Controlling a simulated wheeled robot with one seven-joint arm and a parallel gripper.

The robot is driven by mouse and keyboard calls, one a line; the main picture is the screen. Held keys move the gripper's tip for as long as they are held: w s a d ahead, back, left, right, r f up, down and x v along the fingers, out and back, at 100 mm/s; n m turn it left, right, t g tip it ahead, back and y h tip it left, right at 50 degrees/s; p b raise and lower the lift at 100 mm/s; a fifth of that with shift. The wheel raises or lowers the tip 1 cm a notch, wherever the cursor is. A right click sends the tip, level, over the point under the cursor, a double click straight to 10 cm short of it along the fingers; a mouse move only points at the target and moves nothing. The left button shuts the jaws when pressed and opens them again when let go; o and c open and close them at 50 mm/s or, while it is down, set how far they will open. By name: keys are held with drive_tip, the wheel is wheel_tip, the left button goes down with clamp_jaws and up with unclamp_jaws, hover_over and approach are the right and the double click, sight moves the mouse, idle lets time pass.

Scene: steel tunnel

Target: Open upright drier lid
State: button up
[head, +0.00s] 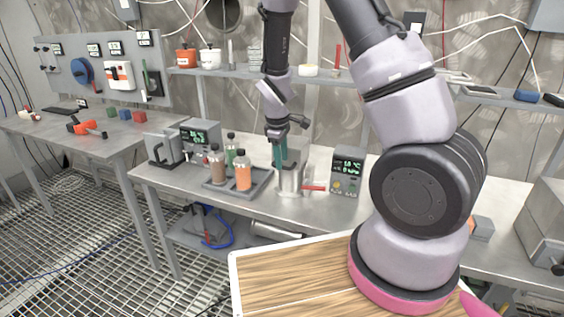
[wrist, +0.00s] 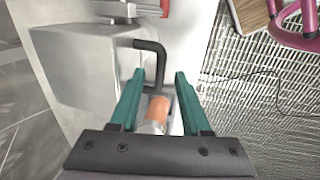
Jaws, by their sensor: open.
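The upright drier seems to be the grey metal box (head: 291,182) in the middle of the bench in the head view. The wrist view shows its pale grey body (wrist: 85,75) on the left, with a dark hooked handle (wrist: 160,62) on its right side. My gripper (head: 281,160) is at this box, pointing down, with teal fingers that partly hide it in the head view. In the wrist view my gripper (wrist: 158,73) is open, and the handle's near end appears between the fingertips. Contact with the handle cannot be told. The lid's edge is not clear.
A tray (head: 262,190) with several bottles stands left of the box; an orange bottle (head: 243,172) is nearest. A red-handled lever (head: 314,187) and a display unit (head: 347,172) stand to the right. A shelf (head: 330,76) runs behind. The bench's front strip is mostly clear.

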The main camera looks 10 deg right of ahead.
drive_tip(key=shift+w+d+f, duration=0.1)
drive_tip(key=shift+f, duration=0.65)
clamp_jaws()
idle(0.9)
